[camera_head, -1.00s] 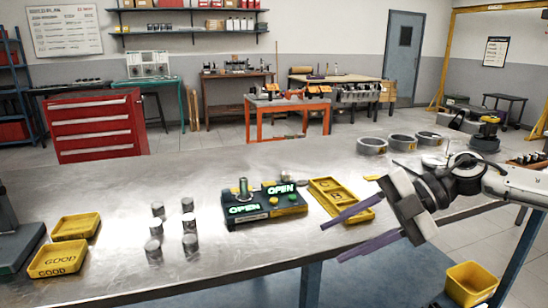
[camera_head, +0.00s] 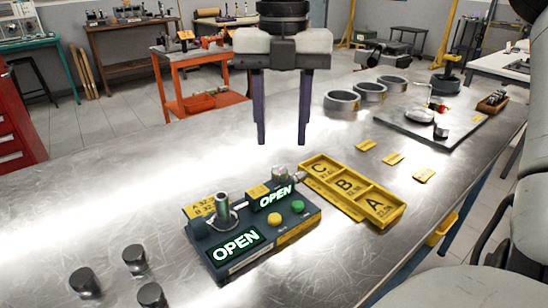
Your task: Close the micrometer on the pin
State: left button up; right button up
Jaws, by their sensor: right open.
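The dark gauge box (camera_head: 285,228) on the metal bench appears to be the micrometer. It shows two green displays reading OPEN. An upright metal pin (camera_head: 223,205) stands at its left end in a round seat. A silver knob (camera_head: 280,173) is at its back edge, and a yellow button (camera_head: 274,219) and a green button (camera_head: 297,206) are on top. My right gripper (camera_head: 282,138) is open and empty, its two dark fingers pointing down, in the picture just above the knob and apart from it. My left gripper is not in view.
A yellow tray (camera_head: 328,196) marked C, B and A lies right of the box. Several metal cylinders (camera_head: 134,258) stand at front left. Metal rings (camera_head: 342,102) and small yellow tags (camera_head: 393,159) lie behind.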

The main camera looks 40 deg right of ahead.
aim_at(280, 169)
notch_tip(280, 169, down, 7)
jog(key=shift+w+r, duration=0.1)
dwell(0.3)
grip_shut()
